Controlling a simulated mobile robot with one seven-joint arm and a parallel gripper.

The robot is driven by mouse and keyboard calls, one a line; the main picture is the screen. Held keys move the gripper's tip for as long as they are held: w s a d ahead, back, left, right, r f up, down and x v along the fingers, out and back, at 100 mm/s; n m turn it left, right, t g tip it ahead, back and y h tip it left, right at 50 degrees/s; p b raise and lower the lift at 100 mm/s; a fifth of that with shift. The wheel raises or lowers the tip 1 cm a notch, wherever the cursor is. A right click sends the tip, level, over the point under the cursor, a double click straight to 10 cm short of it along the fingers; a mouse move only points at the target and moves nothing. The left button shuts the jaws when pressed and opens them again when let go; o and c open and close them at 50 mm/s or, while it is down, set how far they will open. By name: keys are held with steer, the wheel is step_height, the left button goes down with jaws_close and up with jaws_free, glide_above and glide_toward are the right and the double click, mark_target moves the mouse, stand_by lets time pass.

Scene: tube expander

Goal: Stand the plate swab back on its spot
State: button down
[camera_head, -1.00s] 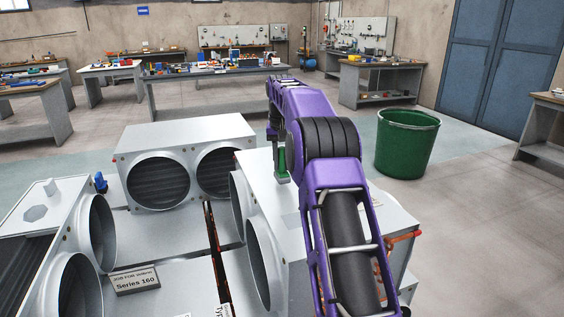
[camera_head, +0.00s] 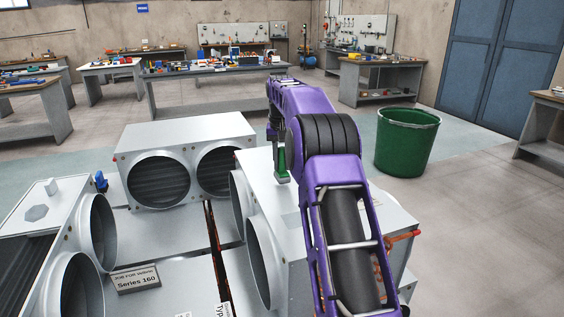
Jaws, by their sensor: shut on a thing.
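The plate swab, which I take to be the upright green piece (camera_head: 282,159), shows below the end of my purple arm. A small grey foot is at its lower end, at the top of the right-hand grey fan unit (camera_head: 283,216). My gripper (camera_head: 277,139) is at the upper part of the green piece, shut on it and partly hidden by my arm. The piece looks upright. Whether its foot touches the unit's top, I cannot tell. No marked spot can be made out.
More grey fan units stand at the back (camera_head: 185,138) and left (camera_head: 40,240). A small blue item (camera_head: 101,182) is by the left unit. A "Series 160" sign (camera_head: 136,279) lies in front. A green bin (camera_head: 406,142) stands on the floor at right.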

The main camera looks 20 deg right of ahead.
mark_target(282, 152)
steer(key=shift+f+b, duration=0.35)
steer(key=shift+f, duration=0.6)
steer(key=c, duration=0.6)
jaws_free()
steer(key=shift+r, duration=0.1)
steer(key=r+p, duration=0.2)
steer(key=shift+s+a+r, duration=0.1)
steer(key=shift+s+r, duration=0.1)
steer(key=shift+r, duration=0.15)
steer(key=shift+s+a+r+p, duration=0.1)
steer(key=shift+s+r+p, duration=0.15)
steer(key=shift+r, duration=1.05)
steer(key=shift+s+a+r+p, duration=0.1)
steer(key=shift+r+p, duration=0.1)
steer(key=shift+r, duration=1.05)
